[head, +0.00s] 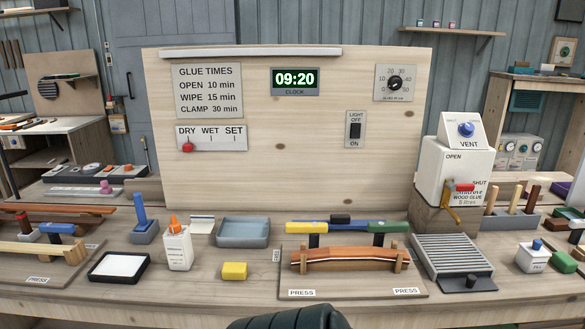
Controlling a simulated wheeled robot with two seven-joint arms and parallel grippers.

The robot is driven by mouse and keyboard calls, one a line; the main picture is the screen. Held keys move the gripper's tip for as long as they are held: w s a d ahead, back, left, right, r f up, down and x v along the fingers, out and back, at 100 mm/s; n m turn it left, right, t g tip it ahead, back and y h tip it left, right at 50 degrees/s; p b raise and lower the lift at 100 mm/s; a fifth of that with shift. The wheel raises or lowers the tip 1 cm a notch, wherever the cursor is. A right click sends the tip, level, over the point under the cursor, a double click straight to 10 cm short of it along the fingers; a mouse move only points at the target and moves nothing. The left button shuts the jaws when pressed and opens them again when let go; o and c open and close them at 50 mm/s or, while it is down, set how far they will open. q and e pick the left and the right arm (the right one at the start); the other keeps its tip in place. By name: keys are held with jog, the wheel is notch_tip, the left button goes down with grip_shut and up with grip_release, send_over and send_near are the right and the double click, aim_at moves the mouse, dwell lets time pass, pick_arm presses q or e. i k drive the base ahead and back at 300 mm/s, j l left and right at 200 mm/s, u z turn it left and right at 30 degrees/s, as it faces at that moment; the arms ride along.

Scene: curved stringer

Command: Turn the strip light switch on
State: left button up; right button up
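The light switch (355,131) is a dark rocker on a pale plate, on the right half of the upright wooden board (290,160). Its plate reads LIGHT, with OFF above the rocker and ON below it. Which way the rocker is tipped is too small to tell. The strip light (237,52) is a long pale bar along the board's top edge; it shows no clear glow. Neither of my grippers is in the head view.
The clock (295,81) and the dial (395,83) are on the board. The vent and glue box (463,165) stands right of it. Below the switch, a clamped curved strip (345,259), a grey tray (243,234) and a ridged grey block (452,260) occupy the bench (215,288).

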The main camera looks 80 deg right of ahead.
aim_at(356, 128)
jog(key=z, duration=4.85)
